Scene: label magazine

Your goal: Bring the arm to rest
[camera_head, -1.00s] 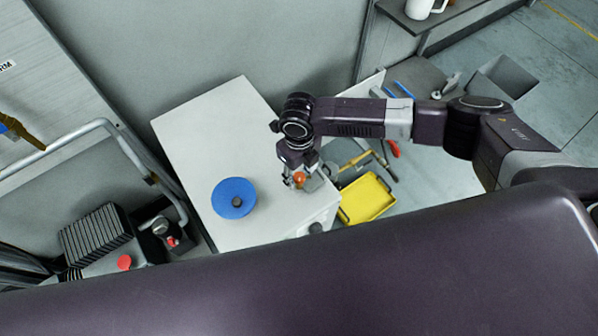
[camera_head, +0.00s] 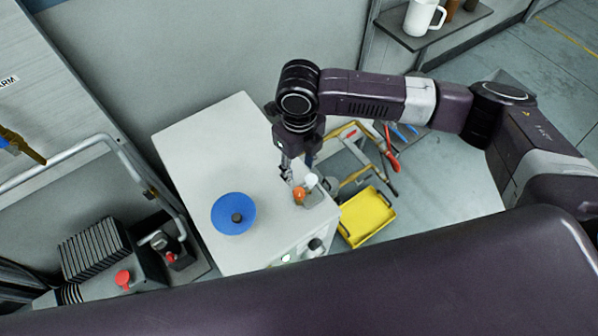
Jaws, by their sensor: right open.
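My right arm (camera_head: 380,92) comes in from the right and its wrist hangs over the right side of the white cabinet top. My right gripper (camera_head: 298,180) points down, with its jaws open, close to a small orange knob (camera_head: 299,195) and a white-tipped part beside it. I cannot tell whether the fingers touch them. My left gripper is out of view.
A blue disc (camera_head: 226,214) with a dark hub lies on the white cabinet (camera_head: 205,140). A yellow tray (camera_head: 367,216) and red-handled tools (camera_head: 392,160) are to the right. A shelf with a white mug (camera_head: 420,17) is at the upper right. A metal rail (camera_head: 75,154) stands left.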

